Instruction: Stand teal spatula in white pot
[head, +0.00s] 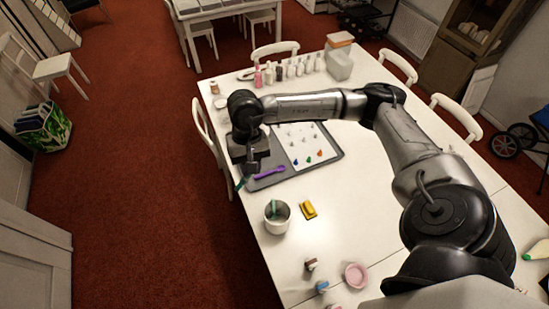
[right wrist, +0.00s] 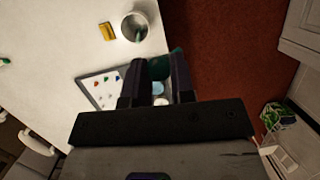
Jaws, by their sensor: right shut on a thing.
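The white pot (head: 268,225) stands on the table near its left edge, with a teal item (head: 274,208) upright or leaning inside it. The pot also shows at the top of the right wrist view (right wrist: 128,32). My right gripper (head: 246,170) is shut on a teal spatula (head: 241,184), near the table's left edge, beyond the pot and apart from it. In the right wrist view, teal (right wrist: 166,64) shows between the fingers of this gripper (right wrist: 163,70); the rest of the spatula is hidden. My left gripper is not in view.
A grey tray (head: 336,154) with a white sheet and small coloured pieces lies beyond the pot; a purple tool (head: 270,173) lies on its near edge. A yellow block (head: 308,209) lies right of the pot. A pink dish (head: 356,275) and small bottles stand nearer. Bottles line the far end.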

